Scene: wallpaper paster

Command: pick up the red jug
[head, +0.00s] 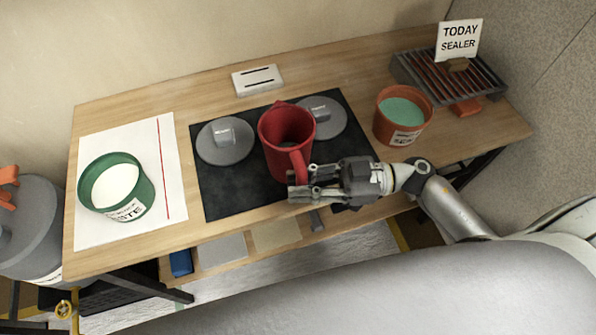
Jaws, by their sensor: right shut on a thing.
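The red jug (278,150) stands upright on the black mat (228,190) in the middle of the bench. Its spout points to the back and its handle points to the front, toward me. My right gripper (300,184) comes in from the right and is shut on the jug's handle. The gripper partly hides the lower handle. The jug seems to rest on the mat, though its base is partly hard to see. My left gripper is not in view.
Two grey lids with block handles (225,140) (320,117) lie on the mat on either side of the jug. A green tub (143,188) stands left on white paper (95,230). An orange tub (382,128) stands right, near a rack (440,80) with a "TODAY SEALER" sign (459,40).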

